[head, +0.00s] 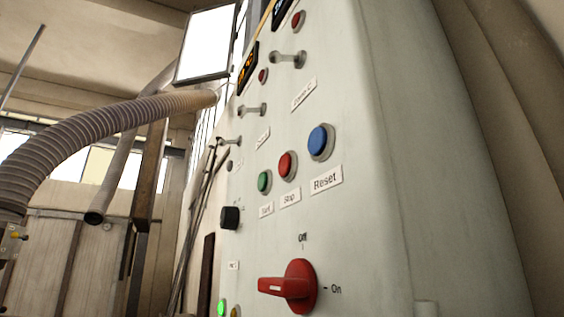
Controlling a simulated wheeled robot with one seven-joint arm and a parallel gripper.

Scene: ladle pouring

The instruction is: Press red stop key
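The red stop key (287,165) is a round red button on the pale control panel (350,235) in the head view. A small label reading "Stop" (290,198) sits just below it. The green start button (264,181) is to its left, and the larger blue reset button (320,141) is to its right, above a "Reset" label (326,180). Nothing covers the red key. My gripper is not in view.
A red rotary switch (290,287) with Off and On marks protrudes below the buttons. A black knob (230,217) and metal handles (287,59) also stick out from the panel. A ribbed hose (105,122) crosses the left side.

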